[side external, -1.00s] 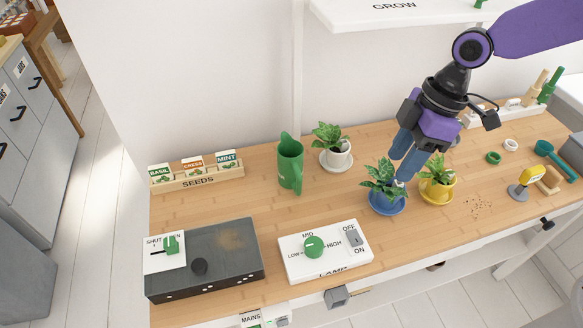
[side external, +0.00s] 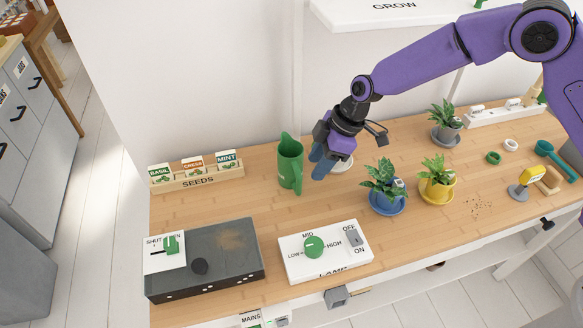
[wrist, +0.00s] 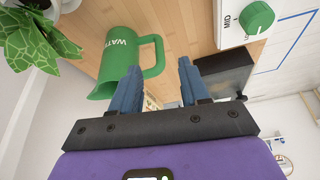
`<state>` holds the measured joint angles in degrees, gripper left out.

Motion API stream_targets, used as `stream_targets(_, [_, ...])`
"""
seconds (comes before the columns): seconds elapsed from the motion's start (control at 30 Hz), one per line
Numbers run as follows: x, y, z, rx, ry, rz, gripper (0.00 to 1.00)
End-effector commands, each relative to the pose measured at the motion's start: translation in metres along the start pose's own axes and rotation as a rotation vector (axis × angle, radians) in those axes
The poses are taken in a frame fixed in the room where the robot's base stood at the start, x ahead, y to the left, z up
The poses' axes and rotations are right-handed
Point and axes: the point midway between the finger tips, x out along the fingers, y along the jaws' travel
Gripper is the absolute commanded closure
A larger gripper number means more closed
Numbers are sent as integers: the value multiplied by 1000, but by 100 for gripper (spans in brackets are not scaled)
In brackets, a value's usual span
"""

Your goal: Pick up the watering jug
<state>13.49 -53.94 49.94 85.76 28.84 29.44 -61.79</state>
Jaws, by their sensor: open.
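The green watering jug (side external: 287,172) stands upright on the wooden desk near the back wall, its handle on the right side in the side external view. In the wrist view the jug (wrist: 118,58) lies beyond my fingers, with white lettering on its body and its handle towards the right. My gripper (side external: 319,171) is just right of the jug, pointing down, open and apart from it in the side view. In the wrist view the two blue fingers of my gripper (wrist: 156,72) are spread with nothing held between them.
A white saucer (side external: 343,164) shows behind my gripper, its plant mostly hidden. Plants in a blue pot (side external: 386,204) and a yellow pot (side external: 437,191) stand to the right. The seed rack (side external: 197,182) is left; the lamp panel (side external: 325,252) is in front.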

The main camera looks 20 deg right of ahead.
Motion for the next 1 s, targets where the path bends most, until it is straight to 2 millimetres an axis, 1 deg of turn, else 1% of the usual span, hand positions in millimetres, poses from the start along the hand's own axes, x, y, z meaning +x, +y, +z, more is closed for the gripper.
stream_targets(0.03, [10,-1,0,0,-2,-2,55])
stream_targets(0.1, [21,-1,0,1,-1,-1,55])
stream_targets(0.2, [32,0,0,1,-1,-1,55])
stream_targets(0.47, [46,0,0,0,0,0,55])
stream_targets(0.7, [77,1,-1,0,-1,-2,55])
stream_targets(0.8, [87,1,-1,1,-1,-1,55])
stream_targets(1.0, [93,1,-2,0,1,0,55])
